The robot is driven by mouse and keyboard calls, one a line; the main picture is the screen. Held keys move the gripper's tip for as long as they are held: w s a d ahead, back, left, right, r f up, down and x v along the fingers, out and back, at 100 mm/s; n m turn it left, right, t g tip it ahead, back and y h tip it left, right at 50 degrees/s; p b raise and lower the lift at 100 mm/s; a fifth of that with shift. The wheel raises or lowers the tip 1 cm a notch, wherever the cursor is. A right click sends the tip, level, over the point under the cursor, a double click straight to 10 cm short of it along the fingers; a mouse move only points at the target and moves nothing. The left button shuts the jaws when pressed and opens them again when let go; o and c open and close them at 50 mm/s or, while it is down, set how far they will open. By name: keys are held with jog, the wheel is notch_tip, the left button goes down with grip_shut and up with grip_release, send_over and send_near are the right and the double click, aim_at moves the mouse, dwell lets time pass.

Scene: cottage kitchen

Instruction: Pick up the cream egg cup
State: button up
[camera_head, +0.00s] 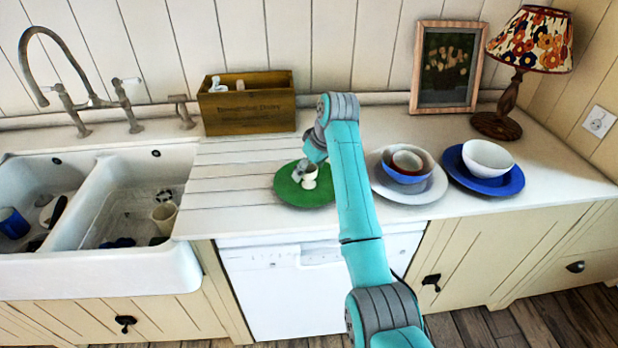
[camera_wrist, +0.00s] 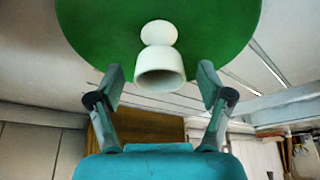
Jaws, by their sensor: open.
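The cream egg cup (camera_head: 310,176) stands on a green plate (camera_head: 290,193) on the white counter, in the middle of the head view. In the wrist view the egg cup (camera_wrist: 160,68) shows upside down, with its foot on the green plate (camera_wrist: 90,25). My gripper (camera_head: 303,168) is at the egg cup in the head view, partly hidden by my arm. In the wrist view my gripper (camera_wrist: 160,80) is open, with one finger on each side of the cup's rim and a gap to each. I cannot tell whether either finger touches it.
To the right stand stacked bowls on a white plate (camera_head: 425,193) and a white bowl on a blue plate (camera_head: 512,183). A wooden box (camera_head: 248,113) stands behind. A double sink (camera_head: 150,250) is at left. Bare counter (camera_head: 235,180) lies left of the green plate.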

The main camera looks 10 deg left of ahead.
jog(key=shift+f, duration=0.1)
jog(key=shift+c, duration=0.3)
jog(key=c, duration=1.2)
